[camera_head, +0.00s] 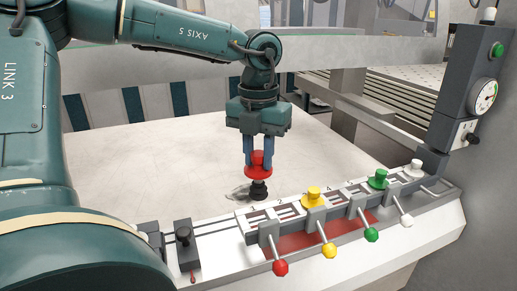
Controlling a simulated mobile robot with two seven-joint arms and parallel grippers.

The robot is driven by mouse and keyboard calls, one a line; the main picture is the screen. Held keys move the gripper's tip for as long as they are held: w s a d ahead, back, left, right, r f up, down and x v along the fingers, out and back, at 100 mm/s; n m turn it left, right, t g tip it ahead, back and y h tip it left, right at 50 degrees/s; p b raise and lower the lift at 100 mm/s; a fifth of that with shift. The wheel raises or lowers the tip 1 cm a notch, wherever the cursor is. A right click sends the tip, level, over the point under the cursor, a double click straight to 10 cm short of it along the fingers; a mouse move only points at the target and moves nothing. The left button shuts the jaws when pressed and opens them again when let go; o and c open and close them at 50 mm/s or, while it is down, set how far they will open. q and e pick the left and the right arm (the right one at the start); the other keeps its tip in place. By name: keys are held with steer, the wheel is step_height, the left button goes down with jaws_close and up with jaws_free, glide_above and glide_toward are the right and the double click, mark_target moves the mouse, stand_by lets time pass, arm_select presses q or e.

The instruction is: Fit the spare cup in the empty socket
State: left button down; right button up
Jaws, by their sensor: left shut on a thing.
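My left gripper (259,159) is shut on the red spare cup (259,172), which has a black lower part and hangs upright. The cup is over the back left end of the rail (240,217), behind the red-knobbed lever (280,267). A yellow cup (313,194), a green cup (378,180) and a white cup (415,167) stand along the rail, each by a lever of its own colour. The holder at the red lever (268,229) shows no cup on it. I cannot tell whether the held cup touches anything. My right gripper is out of view.
A grey post (470,85) with a dial and a green button rises at the right end. A dark block with a small knob (183,237) stands left of the rail. The pale table (190,165) behind is mostly clear. A grey patch lies beside the held cup.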

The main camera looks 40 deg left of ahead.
mark_target(259, 197)
arm_select(q)
steer(key=shift+f+b, duration=0.4)
steer(key=shift+f, duration=0.3)
steer(key=shift+s+f, duration=0.1)
steer(key=shift+f, duration=0.3)
step_height(259, 197, down, 2)
steer(key=shift+b, duration=0.8)
steer(key=shift+f+b, duration=0.35)
steer(key=shift+f, duration=0.3)
steer(key=shift+f+b, duration=1.4)
steer(key=shift+b, duration=0.1)
step_height(259, 197, down, 2)
steer(key=shift+f+b, duration=0.2)
steer(key=shift+b, duration=1.05)
steer(key=shift+f+b, duration=0.4)
steer(key=shift+f, duration=0.05)
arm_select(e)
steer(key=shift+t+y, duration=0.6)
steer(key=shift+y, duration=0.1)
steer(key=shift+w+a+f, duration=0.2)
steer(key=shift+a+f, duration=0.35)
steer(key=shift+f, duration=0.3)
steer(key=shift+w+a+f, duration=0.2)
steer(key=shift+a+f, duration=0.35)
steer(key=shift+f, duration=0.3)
